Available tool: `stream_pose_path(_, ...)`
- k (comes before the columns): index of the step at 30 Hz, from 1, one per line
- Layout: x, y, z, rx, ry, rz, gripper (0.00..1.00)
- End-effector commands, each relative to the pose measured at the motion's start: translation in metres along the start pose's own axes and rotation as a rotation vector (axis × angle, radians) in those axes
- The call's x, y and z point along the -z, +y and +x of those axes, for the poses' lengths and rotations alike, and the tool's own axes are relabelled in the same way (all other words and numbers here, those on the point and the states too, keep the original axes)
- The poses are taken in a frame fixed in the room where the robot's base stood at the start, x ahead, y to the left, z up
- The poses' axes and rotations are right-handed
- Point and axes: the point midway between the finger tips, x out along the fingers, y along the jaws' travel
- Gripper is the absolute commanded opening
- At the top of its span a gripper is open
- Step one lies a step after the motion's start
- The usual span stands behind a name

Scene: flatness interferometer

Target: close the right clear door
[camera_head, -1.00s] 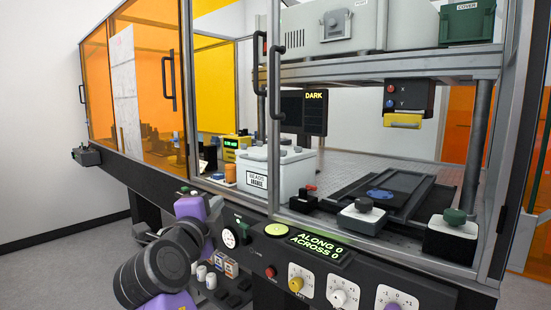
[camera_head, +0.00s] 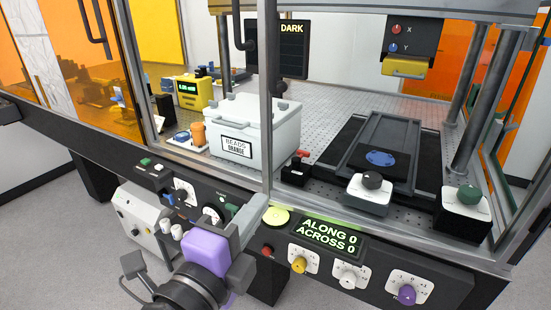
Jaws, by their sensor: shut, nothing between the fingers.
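The clear front of the enclosure has a grey metal upright (camera_head: 266,100) near mid-picture. The bay right of the upright shows the bench inside without visible glare. My gripper (camera_head: 245,222), grey beyond a purple wrist, is low in front of the control panel, left of the display and below the upright. It is shut and empty, apart from the door.
The control panel (camera_head: 435,285) with knobs and a green-lit display (camera_head: 320,235) juts out below the doors. Inside are a white beads box (camera_head: 245,125), a dark stage (camera_head: 385,145) and knobbed blocks (camera_head: 371,190). An orange-tinted door (camera_head: 75,75) is at left. Grey floor is bare at lower left.

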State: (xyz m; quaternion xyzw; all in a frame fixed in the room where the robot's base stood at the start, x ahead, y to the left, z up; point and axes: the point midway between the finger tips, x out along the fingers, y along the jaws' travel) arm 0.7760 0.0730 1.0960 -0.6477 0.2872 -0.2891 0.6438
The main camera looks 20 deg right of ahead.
Motion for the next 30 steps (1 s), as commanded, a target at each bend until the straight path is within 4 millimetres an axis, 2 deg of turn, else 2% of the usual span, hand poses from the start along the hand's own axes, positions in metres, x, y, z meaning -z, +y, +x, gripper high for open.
stream_pose_path(7, 0.002, 0.0, 0.024, -0.006, 0.008, 0.003, 0.0)
stream_pose_path(21, 0.001, -0.001, 0.113, -0.005, 0.006, 0.002, 0.0)
stream_pose_path(25, 0.001, 0.0, 0.129, -0.006, 0.005, 0.003, 0.0)
stream_pose_path(30, 0.001, 0.001, 0.139, -0.005, 0.004, 0.003, 0.0)
